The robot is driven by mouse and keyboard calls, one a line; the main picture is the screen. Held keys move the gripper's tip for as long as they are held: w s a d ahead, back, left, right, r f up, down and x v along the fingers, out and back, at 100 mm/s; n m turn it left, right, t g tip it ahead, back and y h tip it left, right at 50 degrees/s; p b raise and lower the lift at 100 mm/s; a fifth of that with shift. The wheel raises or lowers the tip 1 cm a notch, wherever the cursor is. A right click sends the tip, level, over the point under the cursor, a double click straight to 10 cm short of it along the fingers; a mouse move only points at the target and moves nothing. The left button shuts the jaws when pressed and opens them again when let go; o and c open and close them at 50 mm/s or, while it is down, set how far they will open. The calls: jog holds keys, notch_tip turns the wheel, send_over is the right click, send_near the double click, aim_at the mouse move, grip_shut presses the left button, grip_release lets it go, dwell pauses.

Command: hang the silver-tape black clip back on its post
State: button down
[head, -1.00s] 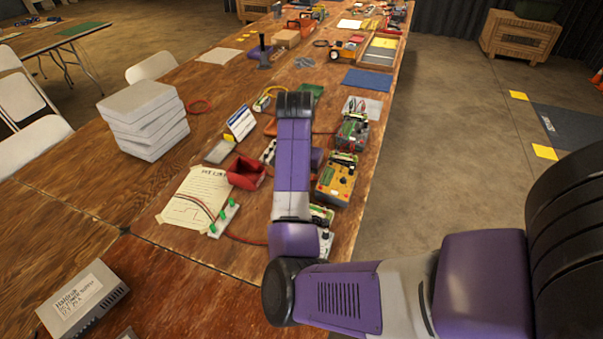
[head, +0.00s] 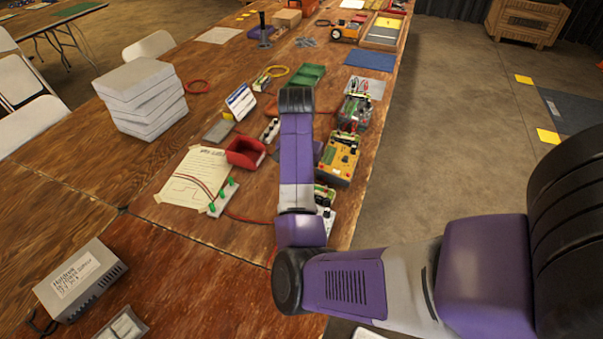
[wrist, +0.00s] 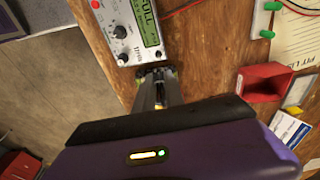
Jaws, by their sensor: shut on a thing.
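My gripper (wrist: 156,76) is in the wrist view, its fingers close together over the table beside a white charger. A small dark piece with yellow (wrist: 160,92) shows between the fingers; the gripper is shut on it. I take it for the black clip, but silver tape on it cannot be made out. In the head view my own arm hides the gripper. A white strip with green posts (head: 222,197) lies by the paper sheet; I cannot tell whether one is the clip's post.
The white charger (wrist: 133,30) has a lit green screen. A red bin (head: 246,153), a paper sheet (head: 193,178), a yellow charger (head: 339,160) and a clear-sided charger (head: 355,112) stand around my arm. A grey power supply (head: 82,280) is at front left. Table edge lies right.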

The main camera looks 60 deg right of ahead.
jog(key=shift+f, duration=0.15)
jog(key=shift+f+b, duration=1.55)
jog(key=shift+f, duration=1.8)
jog(key=shift+r+p, duration=0.1)
jog(key=shift+p, duration=0.3)
jog(key=shift+f+p, duration=0.25)
jog(key=shift+p, duration=0.25)
jog(key=c, duration=1.3)
grip_release()
jog(key=shift+c, duration=0.2)
jog(key=shift+o, duration=1.1)
jog(key=shift+r, duration=0.15)
